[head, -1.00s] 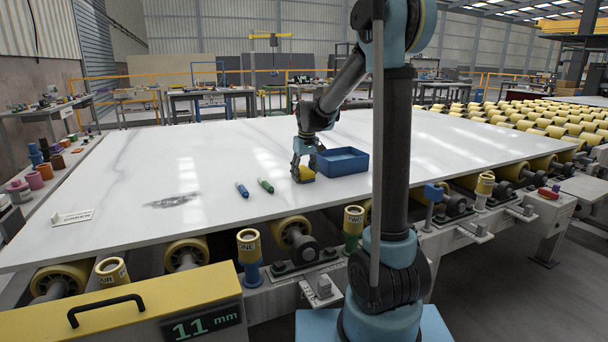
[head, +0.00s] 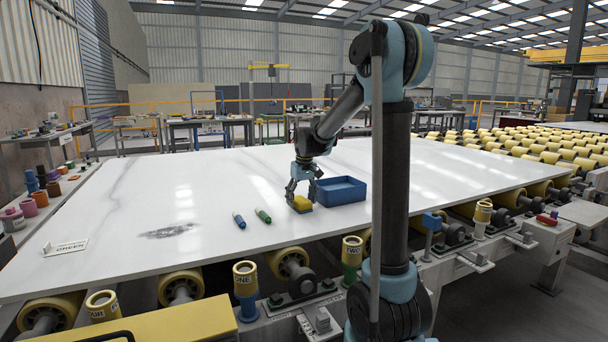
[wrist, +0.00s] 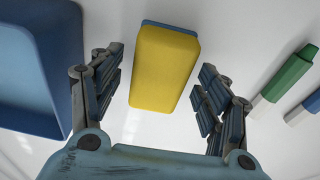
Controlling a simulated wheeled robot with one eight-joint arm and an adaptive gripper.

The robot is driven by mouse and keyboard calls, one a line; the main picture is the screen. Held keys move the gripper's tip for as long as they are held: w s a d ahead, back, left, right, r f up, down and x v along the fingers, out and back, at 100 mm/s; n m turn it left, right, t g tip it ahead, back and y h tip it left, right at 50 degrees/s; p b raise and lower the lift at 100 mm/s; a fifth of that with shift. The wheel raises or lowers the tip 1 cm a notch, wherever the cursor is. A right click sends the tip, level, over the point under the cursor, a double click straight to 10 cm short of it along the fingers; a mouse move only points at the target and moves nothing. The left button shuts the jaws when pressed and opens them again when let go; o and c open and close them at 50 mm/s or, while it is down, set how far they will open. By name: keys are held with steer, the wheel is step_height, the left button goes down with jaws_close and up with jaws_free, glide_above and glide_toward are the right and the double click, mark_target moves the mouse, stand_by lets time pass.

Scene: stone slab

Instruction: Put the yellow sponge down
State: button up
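The yellow sponge (head: 302,203) lies on the white stone slab (head: 130,220), just left of the blue bin. In the wrist view the sponge (wrist: 165,70) shows its yellow face, with a blue layer along its far edge. My gripper (head: 300,190) is over the sponge, pointing down. In the wrist view my gripper (wrist: 160,90) has its fingers spread on either side of the sponge, with a gap of white slab on each side. It is open and not holding it.
The blue bin (head: 341,181) stands close to the right of my gripper and also shows in the wrist view (wrist: 72,60). A blue marker (head: 239,220) and a green marker (head: 263,215) lie to the left. The slab's far side is clear.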

step_height(320, 180, up, 16)
steer(key=s+d, duration=0.1)
steer(key=s, duration=0.1)
steer(key=m, duration=0.4)
glide_toward(354, 247)
steer(key=shift+t+h, duration=0.3)
steer(key=f, duration=0.6)
steer(key=shift+w+a+f, duration=0.1)
steer(key=shift+w+a, duration=0.2)
steer(key=s+d+f+m, duration=0.1)
steer(key=s+d+f, duration=0.1)
steer(key=s+f, duration=0.5)
steer(key=shift+f, duration=0.75)
steer(key=shift+a, duration=0.1)
steer(key=shift+w+f, duration=0.2)
steer(key=shift+w, duration=0.2)
